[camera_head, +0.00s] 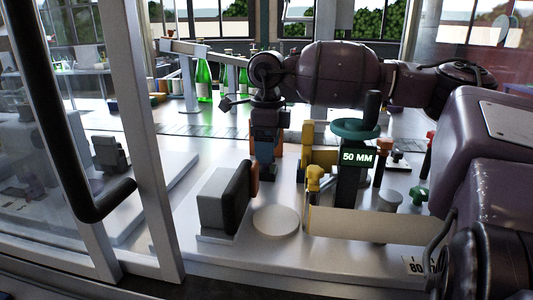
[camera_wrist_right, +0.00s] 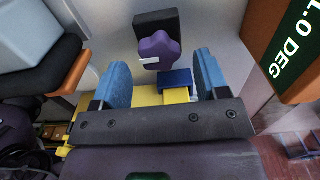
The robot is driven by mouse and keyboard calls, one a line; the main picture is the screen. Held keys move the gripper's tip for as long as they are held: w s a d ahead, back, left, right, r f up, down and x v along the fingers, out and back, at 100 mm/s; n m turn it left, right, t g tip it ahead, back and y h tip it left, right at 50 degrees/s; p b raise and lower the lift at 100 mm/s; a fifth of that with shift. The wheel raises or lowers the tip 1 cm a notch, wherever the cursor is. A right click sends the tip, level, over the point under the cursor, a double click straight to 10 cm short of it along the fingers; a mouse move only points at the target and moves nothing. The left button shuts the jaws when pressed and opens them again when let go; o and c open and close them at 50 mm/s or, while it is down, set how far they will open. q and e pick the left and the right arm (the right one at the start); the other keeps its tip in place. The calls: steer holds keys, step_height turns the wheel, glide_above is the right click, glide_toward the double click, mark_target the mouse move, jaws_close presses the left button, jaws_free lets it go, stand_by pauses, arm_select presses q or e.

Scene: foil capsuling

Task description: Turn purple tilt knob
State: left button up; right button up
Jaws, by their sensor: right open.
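The purple tilt knob (camera_wrist_right: 158,48) shows in the right wrist view as a lobed knob with a white mark on its left side, in front of a dark block. My right gripper (camera_wrist_right: 162,72) is open, its two blue fingers spread to the left and right of the knob's line. The knob appears just beyond the fingertips, and I cannot tell whether they touch it. In the head view my right gripper (camera_head: 266,165) points down near a grey and black block; the purple knob cannot be made out there. My left gripper is not in view.
A blue block on a yellow part (camera_wrist_right: 178,92) lies between the fingers. A panel reading "1.0 DEG" (camera_wrist_right: 290,60) is close on the right. In the head view, a green handwheel (camera_head: 354,129) stands right of the gripper, and a grey-black block (camera_head: 222,198) stands left.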

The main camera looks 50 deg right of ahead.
steer(key=shift+f, duration=0.85)
steer(key=c, duration=0.9)
steer(key=shift+r+m, duration=0.1)
steer(key=shift+m, duration=0.2)
steer(key=m, duration=0.2)
steer(key=shift+m, duration=0.3)
steer(key=shift+a+m, duration=0.15)
steer(key=shift+m, duration=2.05)
